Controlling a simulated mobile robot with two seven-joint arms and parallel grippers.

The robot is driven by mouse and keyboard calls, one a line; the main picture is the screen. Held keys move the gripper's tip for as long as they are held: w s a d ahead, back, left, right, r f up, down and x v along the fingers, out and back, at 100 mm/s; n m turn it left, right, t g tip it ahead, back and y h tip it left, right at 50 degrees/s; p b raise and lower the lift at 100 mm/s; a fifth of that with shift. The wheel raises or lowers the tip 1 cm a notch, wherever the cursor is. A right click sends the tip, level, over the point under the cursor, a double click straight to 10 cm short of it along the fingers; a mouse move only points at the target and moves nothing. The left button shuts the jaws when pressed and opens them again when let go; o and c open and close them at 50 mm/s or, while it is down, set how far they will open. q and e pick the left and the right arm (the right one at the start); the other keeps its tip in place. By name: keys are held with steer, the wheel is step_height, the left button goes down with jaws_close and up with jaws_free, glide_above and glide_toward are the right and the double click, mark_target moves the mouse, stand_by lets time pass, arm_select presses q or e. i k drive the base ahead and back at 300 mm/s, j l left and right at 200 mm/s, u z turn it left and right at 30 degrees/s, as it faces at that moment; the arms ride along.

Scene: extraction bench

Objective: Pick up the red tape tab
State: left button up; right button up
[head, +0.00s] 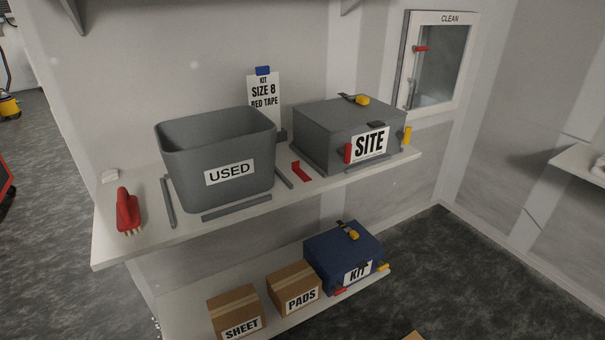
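A small red bent piece (301,171), which looks like the red tape tab, lies on the upper shelf between the grey USED bin (190,180) and the grey SITE box (320,135). Another red piece (348,153) is on the front of the SITE box, left of its label. A sign (263,92) behind the bin reads "KIT SIZE 8 RED TAPE"; its last line is partly cut off. Neither of my grippers is in view.
A red-handled brush (128,210) stands at the left of the upper shelf (105,245). Grey strips edge the bin and box. Below are a blue KIT box (325,255) and cartons marked PADS (285,277) and SHEET (228,303). A CLEAN cabinet (440,65) hangs right.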

mark_target(296, 168)
steer(key=i+l, duration=0.35)
steer(key=i, duration=0.2)
steer(key=i+l+z, duration=0.1)
steer(key=i+l, duration=0.25)
steer(key=i, duration=0.15)
